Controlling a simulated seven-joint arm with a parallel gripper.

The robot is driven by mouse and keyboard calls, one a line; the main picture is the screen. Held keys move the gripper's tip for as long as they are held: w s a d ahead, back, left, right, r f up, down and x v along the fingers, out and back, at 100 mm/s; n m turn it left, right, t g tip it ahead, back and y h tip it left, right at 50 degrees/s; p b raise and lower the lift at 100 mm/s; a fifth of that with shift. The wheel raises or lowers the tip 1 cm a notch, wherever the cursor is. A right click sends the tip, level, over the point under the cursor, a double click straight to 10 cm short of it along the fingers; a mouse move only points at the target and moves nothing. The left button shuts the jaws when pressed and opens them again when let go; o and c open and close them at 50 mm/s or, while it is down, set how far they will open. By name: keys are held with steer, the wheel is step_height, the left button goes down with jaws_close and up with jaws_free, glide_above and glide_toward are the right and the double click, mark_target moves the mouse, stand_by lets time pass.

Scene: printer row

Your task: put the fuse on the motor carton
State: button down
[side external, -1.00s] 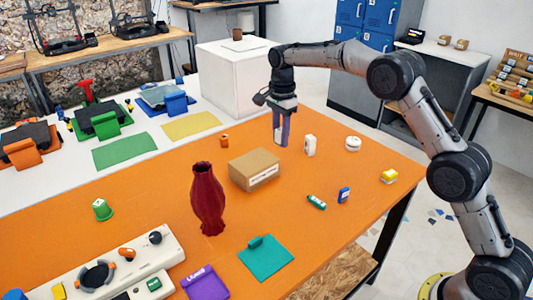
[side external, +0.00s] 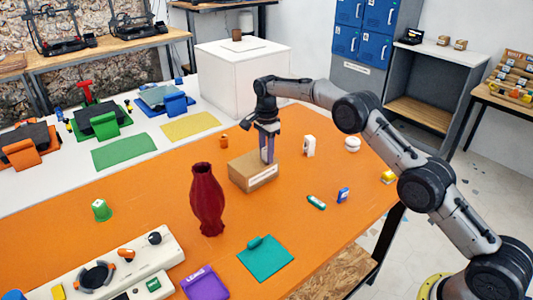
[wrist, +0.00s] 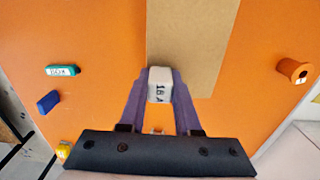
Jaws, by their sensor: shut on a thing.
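The fuse (wrist: 159,88) is a small white block with "16A" printed on it. In the wrist view it sits between my gripper's purple fingers (wrist: 160,92), which are shut on it. In the side view my gripper (side external: 267,158) points down at the right part of the motor carton, a brown cardboard box (side external: 243,174). The wrist view shows the carton's plain top (wrist: 190,40), with the fuse overlapping its near edge. The fingers mostly hide the fuse in the side view. I cannot tell whether it touches the carton.
A dark red vase (side external: 207,200) stands in front of the carton. A white upright block (side external: 309,146) and a white round item (side external: 352,144) stand to the right. A green item (side external: 316,202) and a blue item (side external: 343,195) lie nearer. A small orange piece (side external: 224,141) is behind.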

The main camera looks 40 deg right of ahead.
steer(key=shift+f, duration=0.15)
steer(key=c, duration=0.6)
jaws_free()
steer(key=shift+r, duration=4)
